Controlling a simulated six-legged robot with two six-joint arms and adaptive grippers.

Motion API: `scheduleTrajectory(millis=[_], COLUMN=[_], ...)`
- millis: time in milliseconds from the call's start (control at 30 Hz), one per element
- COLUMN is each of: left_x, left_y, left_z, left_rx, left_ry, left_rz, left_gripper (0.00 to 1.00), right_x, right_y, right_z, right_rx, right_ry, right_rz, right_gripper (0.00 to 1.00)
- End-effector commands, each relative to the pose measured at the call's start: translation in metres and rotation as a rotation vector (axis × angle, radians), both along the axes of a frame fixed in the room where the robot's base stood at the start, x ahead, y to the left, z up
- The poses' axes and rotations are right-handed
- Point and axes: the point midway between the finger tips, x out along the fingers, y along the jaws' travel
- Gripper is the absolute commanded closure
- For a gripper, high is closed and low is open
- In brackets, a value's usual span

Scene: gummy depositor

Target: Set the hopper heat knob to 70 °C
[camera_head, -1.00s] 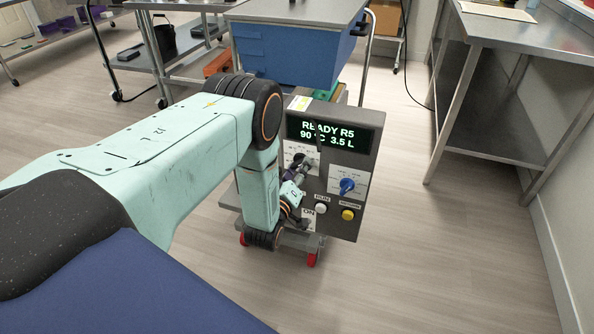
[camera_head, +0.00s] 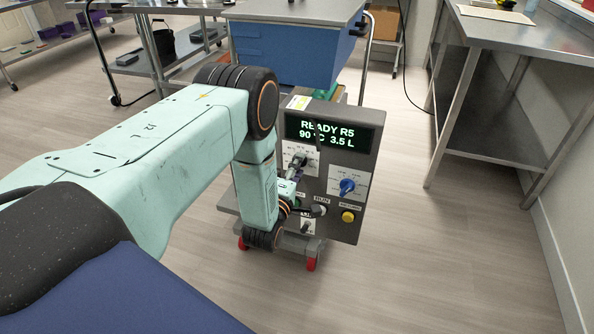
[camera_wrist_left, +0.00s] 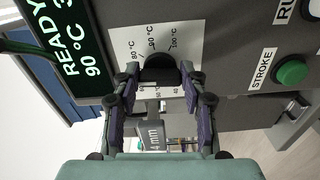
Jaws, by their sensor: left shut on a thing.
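The hopper heat knob is black (camera_wrist_left: 158,68) and sits on a white dial plate (camera_wrist_left: 126,42) with marks for 80, 90 and 100 °C showing. The lower marks are partly hidden by my fingers. My left gripper (camera_wrist_left: 160,88) is shut on the knob, one finger on each side. In the head view the gripper (camera_head: 290,178) reaches the heat dial at the panel's left, partly hidden by my wrist. The knob's pointer is not clear. The display (camera_head: 329,134) reads READY R5, 90 °C, 3.5 L. My right gripper is not in view.
A blue knob (camera_head: 347,186) is on the panel right of the heat dial. A yellow button (camera_head: 348,216) is below it. A green STROKE button (camera_wrist_left: 291,72) shows in the wrist view. A steel table (camera_head: 520,30) stands at right, with clear floor between.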

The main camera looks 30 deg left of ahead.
Motion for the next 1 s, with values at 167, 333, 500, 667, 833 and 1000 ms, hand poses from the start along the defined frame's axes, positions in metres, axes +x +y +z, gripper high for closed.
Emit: scheduleTrajectory(millis=[167, 333, 500, 667, 833, 1000], left_x=[0.0001, 0.0, 0.0, 0.0, 0.0, 0.0001], left_y=[0.0006, 0.0007, 0.0007, 0.0007, 0.0007, 0.0004], left_z=[0.0003, 0.0006, 0.0007, 0.0007, 0.0007, 0.0006], left_rx=[-0.049, -0.068, -0.072, -0.071, -0.071, -0.07], left_ry=[-0.012, -0.017, -0.018, -0.018, -0.018, -0.017], left_rz=[0.002, 0.002, 0.002, 0.002, 0.002, 0.001], left_gripper=[0.88, 0.88, 0.88, 0.88, 0.48, 0.34], right_x=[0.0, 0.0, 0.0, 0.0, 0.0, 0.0], right_y=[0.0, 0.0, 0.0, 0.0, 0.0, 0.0], right_z=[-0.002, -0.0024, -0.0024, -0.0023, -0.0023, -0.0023], right_rx=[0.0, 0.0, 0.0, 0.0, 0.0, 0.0], right_ry=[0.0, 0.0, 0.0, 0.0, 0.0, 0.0], right_rz=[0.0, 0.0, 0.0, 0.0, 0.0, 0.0], right_gripper=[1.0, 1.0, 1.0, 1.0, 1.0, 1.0])
